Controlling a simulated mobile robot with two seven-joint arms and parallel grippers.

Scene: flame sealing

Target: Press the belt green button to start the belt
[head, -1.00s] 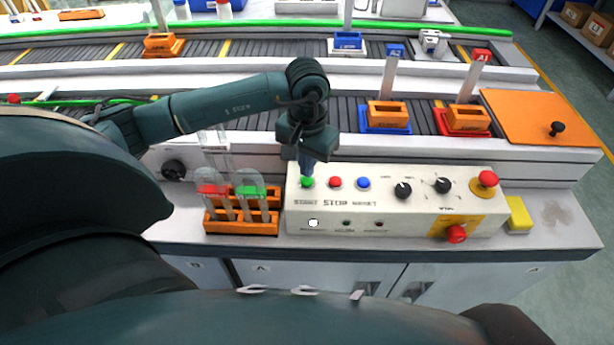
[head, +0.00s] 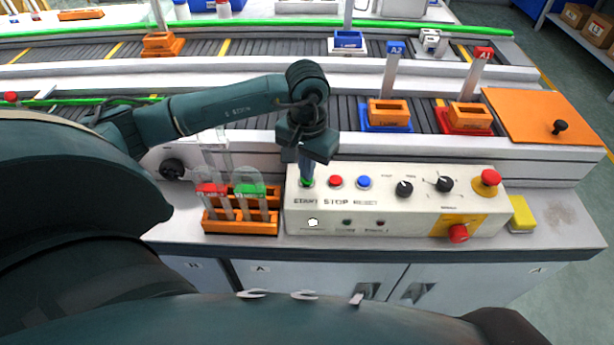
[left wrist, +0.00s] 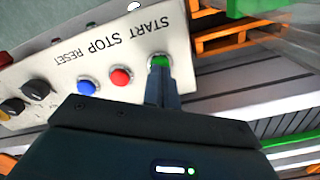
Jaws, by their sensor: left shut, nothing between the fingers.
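The white control box (head: 400,205) stands on the front bench. Its green START button (head: 307,183) is at the left end of the top row, and it also shows in the left wrist view (left wrist: 159,62). My left gripper (head: 306,178) is shut and empty, pointing down with its tip at the green button. In the left wrist view the fingertip (left wrist: 160,70) overlaps the button's edge; I cannot tell how far the button is pressed. The belt (head: 345,110) runs behind the box. My right gripper is not in view.
A red STOP button (head: 336,182) and a blue RESET button (head: 364,183) sit just right of the green one. An orange rack (head: 240,226) with flasks stands close to the left of the box. Emergency stops (head: 491,177) are at the right end.

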